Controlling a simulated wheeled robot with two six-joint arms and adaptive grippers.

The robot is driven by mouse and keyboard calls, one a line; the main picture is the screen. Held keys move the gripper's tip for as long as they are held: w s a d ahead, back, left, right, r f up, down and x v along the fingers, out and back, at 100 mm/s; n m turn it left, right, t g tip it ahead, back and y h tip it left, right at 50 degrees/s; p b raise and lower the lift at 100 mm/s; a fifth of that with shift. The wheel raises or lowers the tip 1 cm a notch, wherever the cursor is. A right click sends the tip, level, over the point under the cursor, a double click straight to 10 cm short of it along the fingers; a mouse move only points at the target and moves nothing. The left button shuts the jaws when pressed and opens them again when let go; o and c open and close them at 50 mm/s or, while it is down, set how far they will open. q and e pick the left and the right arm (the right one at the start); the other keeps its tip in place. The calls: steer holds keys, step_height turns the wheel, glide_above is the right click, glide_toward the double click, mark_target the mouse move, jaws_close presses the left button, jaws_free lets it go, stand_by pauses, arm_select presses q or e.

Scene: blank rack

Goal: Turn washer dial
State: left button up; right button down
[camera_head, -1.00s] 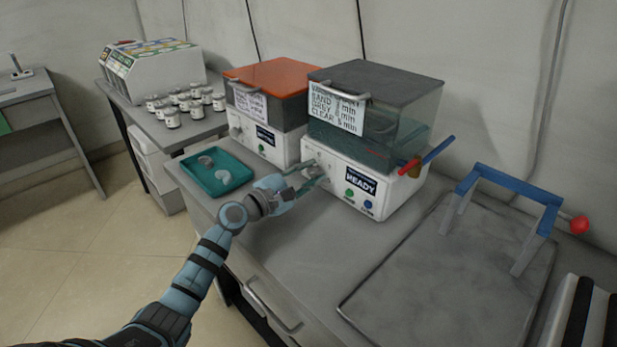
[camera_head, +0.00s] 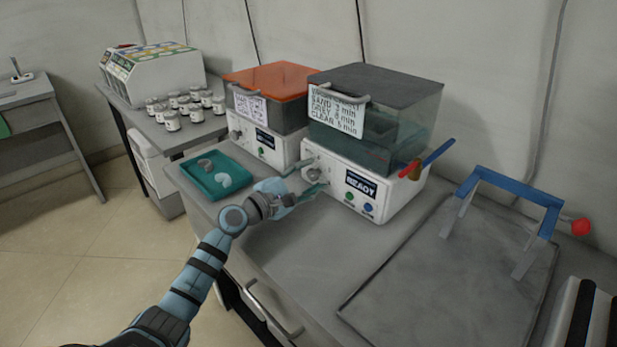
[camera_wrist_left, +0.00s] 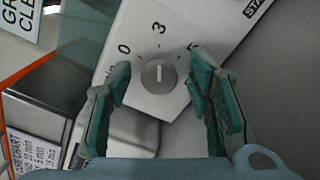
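The washer (camera_head: 400,205) is a white base with a dark display and a clear tank under a grey lid. Its round grey dial (camera_head: 315,175) is at the left of the front face. In the left wrist view the dial (camera_wrist_left: 158,75) has a pale pointer line, and the digits 0 and 3 show around it. Another mark is partly hidden by the right finger. My left gripper (camera_wrist_left: 160,63) is open, its teal fingers on either side of the dial, seemingly apart from it. In the head view the left gripper (camera_head: 312,178) is at the dial. My right gripper is not in view.
An orange-lidded machine (camera_head: 270,80) stands left of the washer. A teal tray (camera_head: 205,190) with pale pieces lies left of my gripper. A blue lever (camera_head: 440,151) sticks out at the washer's right. A blue-handled frame (camera_head: 510,190) stands farther right. The bench (camera_head: 320,260) in front is clear.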

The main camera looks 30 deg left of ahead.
arm_select(q)
steer(key=shift+s, duration=0.1)
steer(key=v, duration=1.1)
steer(key=shift+s+a, duration=0.15)
steer(key=shift+s, duration=0.2)
